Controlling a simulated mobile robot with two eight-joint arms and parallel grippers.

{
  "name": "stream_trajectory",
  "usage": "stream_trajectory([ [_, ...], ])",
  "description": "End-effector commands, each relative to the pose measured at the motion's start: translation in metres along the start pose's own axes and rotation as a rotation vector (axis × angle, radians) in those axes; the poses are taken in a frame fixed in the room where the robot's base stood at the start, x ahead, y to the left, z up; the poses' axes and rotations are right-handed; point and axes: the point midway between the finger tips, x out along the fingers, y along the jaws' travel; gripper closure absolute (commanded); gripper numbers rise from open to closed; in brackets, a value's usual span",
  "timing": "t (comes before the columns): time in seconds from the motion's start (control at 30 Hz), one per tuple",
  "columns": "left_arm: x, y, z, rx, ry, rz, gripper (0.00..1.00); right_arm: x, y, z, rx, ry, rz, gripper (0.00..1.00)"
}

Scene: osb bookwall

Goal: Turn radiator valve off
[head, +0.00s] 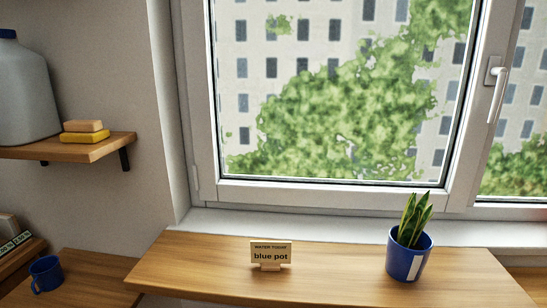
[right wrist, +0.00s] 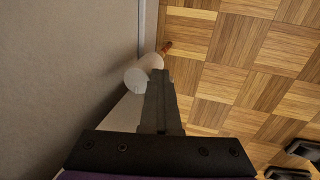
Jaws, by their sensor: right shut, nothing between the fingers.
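In the right wrist view a white, round-ended knob (right wrist: 136,79), which looks like the radiator valve, sits low by the wall. A small copper-brown piece (right wrist: 167,47) shows just beyond it. My right gripper (right wrist: 158,76) is shut and empty. Its fingers appear just right of the knob and overlap part of it in the picture; I cannot tell whether they touch it. The knob's turning position cannot be read. The valve does not show in the head view, and my left gripper is in neither view.
In the head view a wooden ledge (head: 330,285) under the window holds a "blue pot" sign (head: 271,254) and a blue potted plant (head: 408,258). A blue mug (head: 45,274) stands left.

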Motion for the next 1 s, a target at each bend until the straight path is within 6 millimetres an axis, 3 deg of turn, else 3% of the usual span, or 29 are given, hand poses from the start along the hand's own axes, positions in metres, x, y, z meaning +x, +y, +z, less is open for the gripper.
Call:
stream_trajectory([
  [0.37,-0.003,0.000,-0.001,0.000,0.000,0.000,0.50,-0.007,-0.005,0.002,-0.001,0.001,0.001,1.00],
  [0.8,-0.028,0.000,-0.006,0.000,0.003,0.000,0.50,-0.056,0.007,0.002,0.000,0.000,0.001,1.00],
  [1.0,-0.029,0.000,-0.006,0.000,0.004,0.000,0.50,-0.061,0.008,0.002,0.000,0.000,0.000,1.00],
])
